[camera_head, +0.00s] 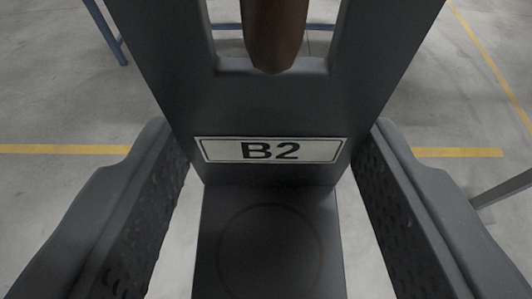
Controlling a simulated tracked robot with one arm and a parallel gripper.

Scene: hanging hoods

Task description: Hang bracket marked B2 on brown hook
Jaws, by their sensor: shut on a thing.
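The dark grey bracket marked B2 (268,105) fills the middle of the view, with its white "B2" label facing me. My gripper (272,150) is shut on it, one textured finger on the left side and one on the right. The brown hook (276,30) shows within the bracket's upper opening, its rounded tip at the opening's lower edge. I cannot tell whether the hook passes through the opening or touches the bracket. The hook's upper part and the bracket's top are out of view.
The grey concrete floor (60,210) has yellow lines (60,149). A blue leg (107,32) stands at the upper left, with blue bars behind the bracket. A grey bar (503,189) shows at the right edge.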

